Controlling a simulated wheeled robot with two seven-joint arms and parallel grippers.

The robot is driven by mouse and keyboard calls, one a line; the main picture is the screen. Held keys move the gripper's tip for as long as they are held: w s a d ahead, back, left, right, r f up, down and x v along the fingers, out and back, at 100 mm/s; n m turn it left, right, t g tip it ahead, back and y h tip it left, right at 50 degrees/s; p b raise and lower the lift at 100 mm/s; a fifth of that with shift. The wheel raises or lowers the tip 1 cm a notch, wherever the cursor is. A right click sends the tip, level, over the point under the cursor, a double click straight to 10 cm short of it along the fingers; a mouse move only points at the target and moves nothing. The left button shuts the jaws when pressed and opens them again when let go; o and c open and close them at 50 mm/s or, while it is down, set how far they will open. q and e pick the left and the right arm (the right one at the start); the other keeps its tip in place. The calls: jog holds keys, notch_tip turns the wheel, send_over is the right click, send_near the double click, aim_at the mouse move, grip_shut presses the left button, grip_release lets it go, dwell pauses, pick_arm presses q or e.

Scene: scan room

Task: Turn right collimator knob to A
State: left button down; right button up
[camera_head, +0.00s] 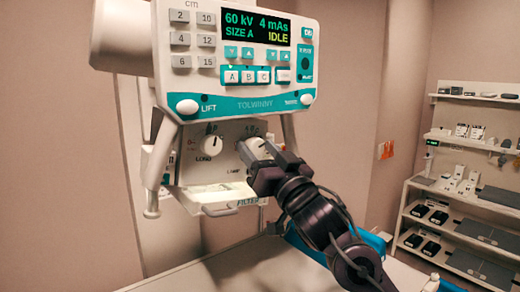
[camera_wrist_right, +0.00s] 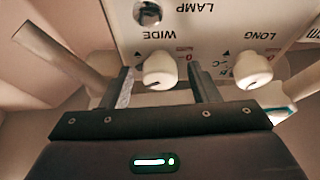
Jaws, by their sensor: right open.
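The right collimator knob (camera_head: 257,146) is a round white knob on the collimator's white front panel, partly hidden behind my right gripper (camera_head: 258,153). In the right wrist view, which is upside down, this knob (camera_wrist_right: 160,70) sits by the word WIDE, between my right gripper's two fingers (camera_wrist_right: 163,78). The fingers are apart, with a visible gap on each side of the knob. The A mark and the pointer setting of this knob are not readable. The left knob (camera_head: 211,146), labelled LONG, is clear of the gripper; it also shows in the wrist view (camera_wrist_right: 252,70). My left gripper is not in view.
The control console (camera_head: 240,103) hangs just above the knobs; its display reads IDLE. A handle bar (camera_head: 158,165) stands left of the collimator. A filter tray (camera_head: 215,198) juts out below. Shelves with small items (camera_head: 465,195) stand at the far right.

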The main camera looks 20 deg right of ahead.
jog(key=shift+c, duration=0.4)
jog(key=c, duration=0.9)
jog(key=shift+n, duration=0.6)
jog(key=n+y, duration=0.1)
jog(key=n, duration=0.1)
jog(key=n+y, duration=0.1)
jog(key=n, duration=0.1)
jog(key=shift+d+g+y+b, duration=0.15)
jog(key=shift+g+y+b, duration=0.15)
jog(key=n+g+y, duration=0.1)
jog(key=n, duration=0.2)
jog(key=n+g+y, duration=0.1)
jog(key=n+y, duration=0.1)
jog(key=n, duration=0.1)
jog(key=shift+w+d+n, duration=0.1)
jog(key=shift+d+n, duration=0.05)
jog(key=shift+n, duration=0.25)
jog(key=n+g+y, duration=0.1)
jog(key=n+g, duration=0.1)
jog(key=n, duration=0.2)
jog(key=shift+r+n, duration=0.1)
jog(key=shift+n, duration=0.3)
jog(key=shift+d+n+g+y, duration=0.15)
jog(key=shift+n+g, duration=0.35)
jog(key=shift+n, duration=0.6)
jog(key=shift+a+n+g+y, duration=0.1)
jog(key=shift+n+g+y, duration=0.3)
jog(key=shift+n, duration=0.7)
jog(key=shift+h, duration=0.25)
